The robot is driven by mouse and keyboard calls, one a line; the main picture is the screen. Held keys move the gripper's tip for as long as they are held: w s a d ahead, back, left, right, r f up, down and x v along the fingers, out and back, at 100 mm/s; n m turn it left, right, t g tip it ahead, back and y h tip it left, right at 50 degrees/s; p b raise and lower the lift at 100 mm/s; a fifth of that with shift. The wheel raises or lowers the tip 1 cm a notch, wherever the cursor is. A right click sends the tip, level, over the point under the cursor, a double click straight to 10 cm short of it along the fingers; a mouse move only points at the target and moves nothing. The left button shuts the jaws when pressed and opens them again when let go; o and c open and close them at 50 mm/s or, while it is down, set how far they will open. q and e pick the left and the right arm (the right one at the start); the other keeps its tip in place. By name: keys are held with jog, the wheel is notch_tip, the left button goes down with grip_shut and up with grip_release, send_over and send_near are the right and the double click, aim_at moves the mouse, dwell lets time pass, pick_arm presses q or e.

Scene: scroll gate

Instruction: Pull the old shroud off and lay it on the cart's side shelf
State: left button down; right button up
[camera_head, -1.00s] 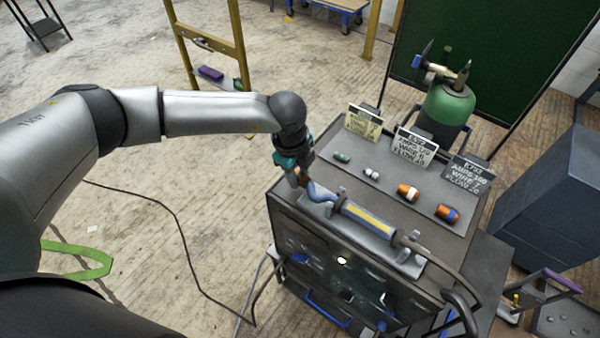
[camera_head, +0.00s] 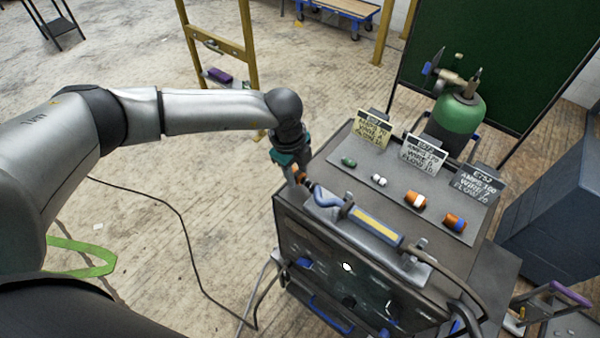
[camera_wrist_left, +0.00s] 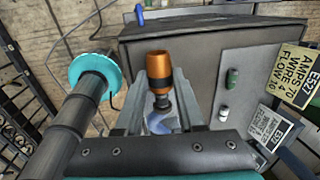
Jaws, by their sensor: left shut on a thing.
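The old shroud (camera_wrist_left: 158,66), copper-orange with a dark collar, is between the fingers of my left gripper (camera_head: 297,176), which is shut on it. It sits off the front end of the torch (camera_head: 372,228), which has a blue neck and a blue-and-yellow body lying in a cradle on the cart (camera_head: 290,215). A dark piece of the neck shows between shroud and blue neck (camera_wrist_left: 160,122); I cannot tell if they still touch. A flat grey ledge (camera_head: 497,275) juts from the cart's right side. My right gripper is not in view.
A grey tray (camera_head: 385,187) on the cart top holds several small parts, green, white and orange, with three lettered signs (camera_head: 420,153) behind. A green gas cylinder (camera_head: 458,120) stands at the back. A dark cabinet (camera_head: 555,215) is at the right.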

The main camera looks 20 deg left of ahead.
pick_arm(q)
jog(key=w+a+b, duration=0.1)
jog(key=w+a, duration=0.1)
jog(key=a, duration=0.4)
jog(key=shift+w+b, duration=0.15)
jog(key=shift+b, duration=0.15)
dwell(1.0)
jog(key=shift+a, duration=0.1)
dwell(0.5)
